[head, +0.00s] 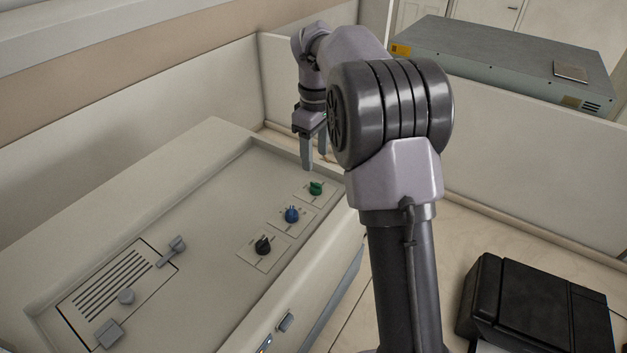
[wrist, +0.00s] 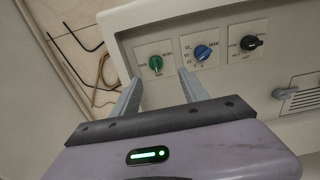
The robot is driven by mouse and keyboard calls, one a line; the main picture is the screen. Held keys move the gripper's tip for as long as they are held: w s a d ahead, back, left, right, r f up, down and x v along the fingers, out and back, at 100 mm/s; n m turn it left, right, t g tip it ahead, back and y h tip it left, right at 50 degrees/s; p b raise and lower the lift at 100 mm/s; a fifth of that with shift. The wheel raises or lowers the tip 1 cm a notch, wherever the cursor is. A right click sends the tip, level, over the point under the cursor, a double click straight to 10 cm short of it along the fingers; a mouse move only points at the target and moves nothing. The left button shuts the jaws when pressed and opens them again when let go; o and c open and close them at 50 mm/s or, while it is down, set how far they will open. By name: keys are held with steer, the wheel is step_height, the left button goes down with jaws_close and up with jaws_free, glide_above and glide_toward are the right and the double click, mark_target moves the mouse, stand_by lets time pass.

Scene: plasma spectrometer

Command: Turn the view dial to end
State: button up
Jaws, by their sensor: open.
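Three dials sit in a row on the instrument's sloped panel: a green dial (head: 316,188), a blue dial (head: 292,214) and a black dial (head: 264,245). Each has its own square plate with small markings. The markings are too small to read surely, so I cannot tell which is the view dial. In the wrist view the green dial (wrist: 155,62) is nearest, with the blue dial (wrist: 203,51) and black dial (wrist: 250,42) to its right. My gripper (head: 314,161) is open and empty, above the panel near the green dial. Its fingers (wrist: 165,80) point toward the green dial, apart from it.
A slotted vent plate (head: 115,283) with a latch-like handle (head: 172,250) lies at the panel's lower left. A raised rim borders the panel. Loose cables (wrist: 100,72) lie beyond its edge. A grey box (head: 500,70) stands behind a low wall; a black case (head: 535,305) stands at right.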

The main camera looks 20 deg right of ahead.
glide_above(316, 183)
step_height(316, 183, down, 5)
steer(key=shift+w+d+f, duration=0.1)
steer(key=shift+f, duration=0.1)
steer(key=f, duration=0.5)
steer(key=shift+s+a+f, duration=0.1)
steer(key=shift+s+a, duration=0.15)
steer(key=shift+s, duration=0.05)
steer(key=shift+w+d+f, duration=0.2)
steer(key=shift+w+f, duration=0.05)
steer(key=shift+f, duration=0.1)
steer(key=shift+s+a, duration=0.1)
steer(key=shift+s, duration=0.05)
steer(key=shift+c, duration=1.3)
jaws_close()
